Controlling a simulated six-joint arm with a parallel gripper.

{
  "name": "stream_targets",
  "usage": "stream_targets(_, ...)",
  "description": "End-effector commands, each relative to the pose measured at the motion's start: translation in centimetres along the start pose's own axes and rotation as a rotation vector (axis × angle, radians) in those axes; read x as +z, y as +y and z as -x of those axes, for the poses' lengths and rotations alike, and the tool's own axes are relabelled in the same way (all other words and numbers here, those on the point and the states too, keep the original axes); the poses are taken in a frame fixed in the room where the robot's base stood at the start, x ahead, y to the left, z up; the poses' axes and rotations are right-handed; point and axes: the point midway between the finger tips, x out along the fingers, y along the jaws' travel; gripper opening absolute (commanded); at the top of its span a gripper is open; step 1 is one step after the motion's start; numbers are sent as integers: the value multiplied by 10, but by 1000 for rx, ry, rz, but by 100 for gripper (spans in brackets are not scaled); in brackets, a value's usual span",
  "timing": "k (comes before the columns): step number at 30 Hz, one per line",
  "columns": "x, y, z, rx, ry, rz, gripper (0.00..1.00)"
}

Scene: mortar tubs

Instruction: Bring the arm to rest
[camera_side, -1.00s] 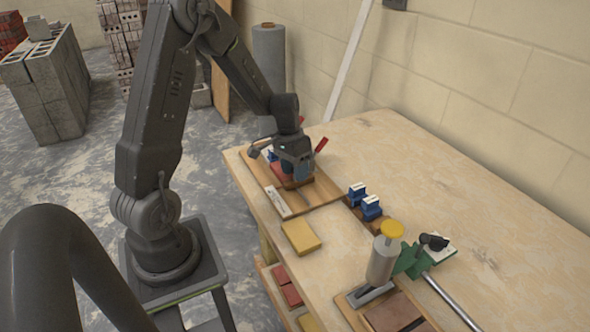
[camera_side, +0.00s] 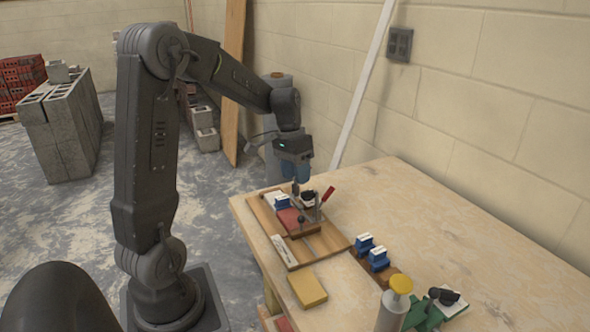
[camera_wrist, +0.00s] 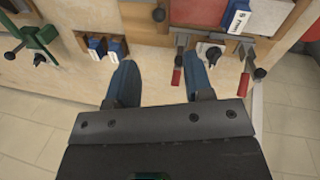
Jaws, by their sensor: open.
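My gripper (camera_side: 296,178) hangs above the far end of the workbench, over a wooden board (camera_side: 262,222). In the wrist view my gripper (camera_wrist: 162,80) shows two blue fingers spread apart with nothing between them. The fingers are clear of the things on the board. My arm is bent, with its upper part raised and its forearm sloping down to the gripper.
The board carries a red block (camera_side: 292,217), a blue-and-white piece (camera_side: 282,202) and a red-handled clamp (camera_side: 327,197). Blue blocks (camera_side: 371,252), a yellow block (camera_side: 307,287) and a yellow-capped cylinder (camera_side: 394,308) stand nearer.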

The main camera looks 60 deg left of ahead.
Motion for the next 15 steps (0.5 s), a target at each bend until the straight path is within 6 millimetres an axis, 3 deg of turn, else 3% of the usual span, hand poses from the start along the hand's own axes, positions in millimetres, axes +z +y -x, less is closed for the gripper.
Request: stream_targets(15,2,5,11,-7,7,-6,47)
